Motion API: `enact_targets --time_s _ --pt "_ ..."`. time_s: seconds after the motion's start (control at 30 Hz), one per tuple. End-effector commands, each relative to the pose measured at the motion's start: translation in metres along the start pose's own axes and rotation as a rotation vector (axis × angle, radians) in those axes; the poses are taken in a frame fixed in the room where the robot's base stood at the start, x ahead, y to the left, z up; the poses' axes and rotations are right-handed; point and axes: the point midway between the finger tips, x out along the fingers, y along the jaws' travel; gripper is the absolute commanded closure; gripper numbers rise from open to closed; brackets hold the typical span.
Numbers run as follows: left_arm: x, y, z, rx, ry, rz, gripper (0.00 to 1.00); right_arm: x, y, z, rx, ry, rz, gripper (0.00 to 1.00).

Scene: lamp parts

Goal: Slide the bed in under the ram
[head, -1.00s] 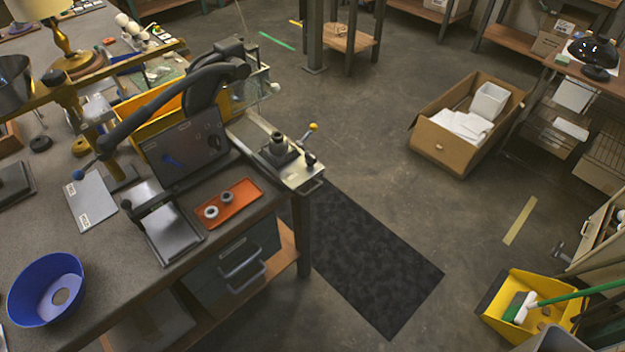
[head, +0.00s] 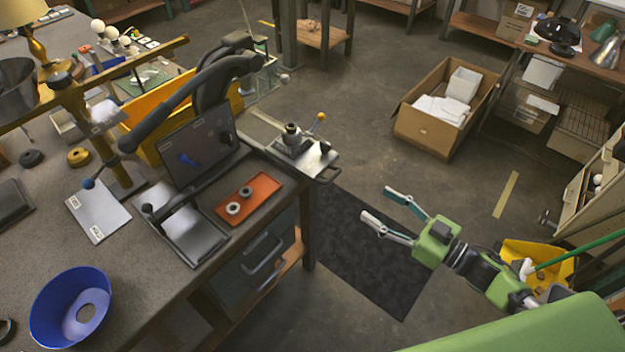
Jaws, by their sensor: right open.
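A pale metal plate (head: 322,163), which looks like the bed, lies pulled out at the bench's right corner, with a pull handle at its outer edge. My left gripper is not in view.
A dark mat (head: 345,235) lies beside the bench. A cardboard box (head: 425,130) stands on the floor. The floor between is clear.

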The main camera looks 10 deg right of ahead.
Motion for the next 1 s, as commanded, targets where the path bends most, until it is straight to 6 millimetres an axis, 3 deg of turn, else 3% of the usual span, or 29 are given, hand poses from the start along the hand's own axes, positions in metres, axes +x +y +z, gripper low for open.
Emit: enact_targets --time_s 0.1,0.27,0.43,0.7,1.0 --pt "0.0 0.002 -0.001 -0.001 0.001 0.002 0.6 0.004 -0.008 -0.014 0.0 0.022 -0.038 0.44" --pt "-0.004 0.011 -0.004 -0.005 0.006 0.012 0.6 0.02 -0.008 -0.016 -0.001 0.024 -0.037 0.44" --pt "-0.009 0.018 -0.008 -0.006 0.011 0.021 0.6 0.051 -0.009 -0.018 0.0 0.026 -0.036 0.44" --pt "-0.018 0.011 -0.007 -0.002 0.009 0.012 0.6 0.104 -0.011 -0.018 0.0 0.025 -0.035 0.44" --pt "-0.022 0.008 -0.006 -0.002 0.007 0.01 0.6 0.137 -0.013 -0.016 0.0 0.02 -0.035 0.44"
